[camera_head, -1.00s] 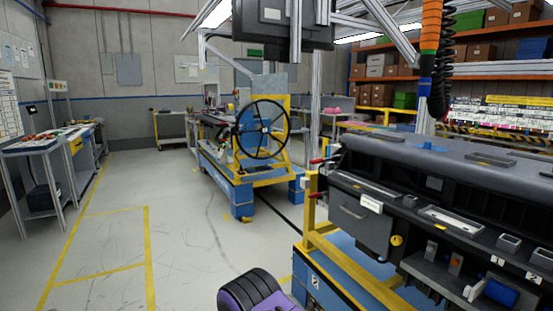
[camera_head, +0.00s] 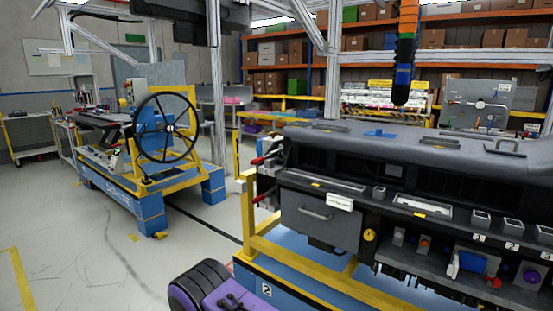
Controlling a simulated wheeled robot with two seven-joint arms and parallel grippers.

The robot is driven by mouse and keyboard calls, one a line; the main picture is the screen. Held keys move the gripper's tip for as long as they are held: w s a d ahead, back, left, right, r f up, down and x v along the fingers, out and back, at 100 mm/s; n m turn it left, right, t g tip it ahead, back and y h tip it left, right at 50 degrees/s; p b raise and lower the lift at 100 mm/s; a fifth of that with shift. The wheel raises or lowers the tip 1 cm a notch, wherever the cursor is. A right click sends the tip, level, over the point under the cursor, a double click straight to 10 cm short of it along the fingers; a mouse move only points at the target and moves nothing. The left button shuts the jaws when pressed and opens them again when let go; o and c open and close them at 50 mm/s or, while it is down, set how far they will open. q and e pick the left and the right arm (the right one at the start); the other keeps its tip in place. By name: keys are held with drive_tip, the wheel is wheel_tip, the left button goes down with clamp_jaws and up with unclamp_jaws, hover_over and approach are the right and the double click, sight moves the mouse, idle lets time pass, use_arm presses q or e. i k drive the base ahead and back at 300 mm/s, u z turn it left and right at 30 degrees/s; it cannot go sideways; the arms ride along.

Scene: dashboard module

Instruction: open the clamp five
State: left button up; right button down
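The dashboard module (camera_head: 430,165) is a long dark-grey unit on a yellow and blue stand (camera_head: 255,240) at the right. Red-handled clamps show at its left end, an upper one (camera_head: 258,161) and a lower one (camera_head: 262,198). I cannot read a number on either, so I cannot tell which is clamp five, or whether they are open or closed. Neither of my grippers is in view.
Another blue and yellow stand with a large black wheel (camera_head: 166,128) is at the left. Shelves with boxes (camera_head: 300,55) stand behind. Floor (camera_head: 90,235) is clear at lower left. A black and orange hanging tool (camera_head: 404,60) is above the module.

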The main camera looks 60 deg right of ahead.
sight(253, 161)
drive_tip(key=z, duration=0.8)
drive_tip(key=i, duration=0.8)
drive_tip(key=z, duration=0.9)
